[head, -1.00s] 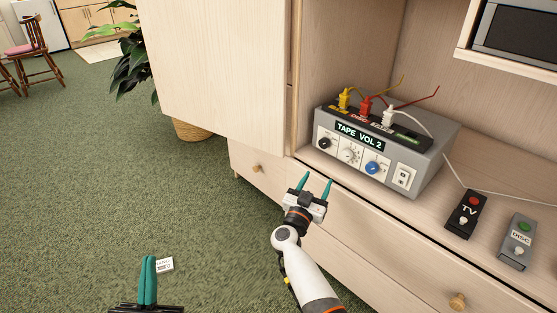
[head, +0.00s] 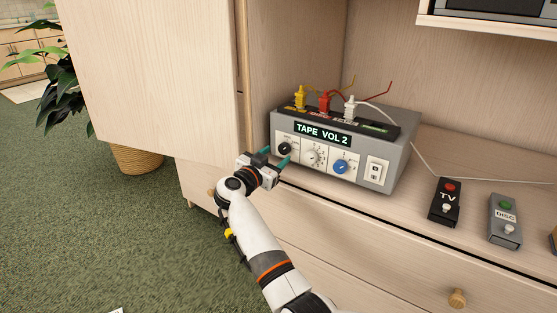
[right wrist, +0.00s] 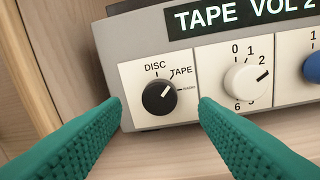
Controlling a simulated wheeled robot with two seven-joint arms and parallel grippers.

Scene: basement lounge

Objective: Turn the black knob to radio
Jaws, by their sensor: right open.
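The black knob (head: 284,149) is at the left end of the front of a grey box (head: 400,150) whose display (head: 323,134) reads "TAPE VOL 2". In the right wrist view the knob (right wrist: 157,98) has DISC, TAPE and RADIO labels around it, and its white mark points up and right, towards TAPE. My right gripper (head: 275,157) is open with teal fingers, just in front of the knob. In the wrist view its fingertips (right wrist: 160,106) frame the knob from left and right, with nothing visibly gripped. My left gripper is out of view.
A white knob (head: 313,157), a blue knob (head: 341,166) and a white switch (head: 375,171) sit right of the black knob. Coloured plugs stand on top of the box. The TV remote (head: 444,203) and DISC remote (head: 504,219) lie right. A cabinet door (head: 150,75) stands left.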

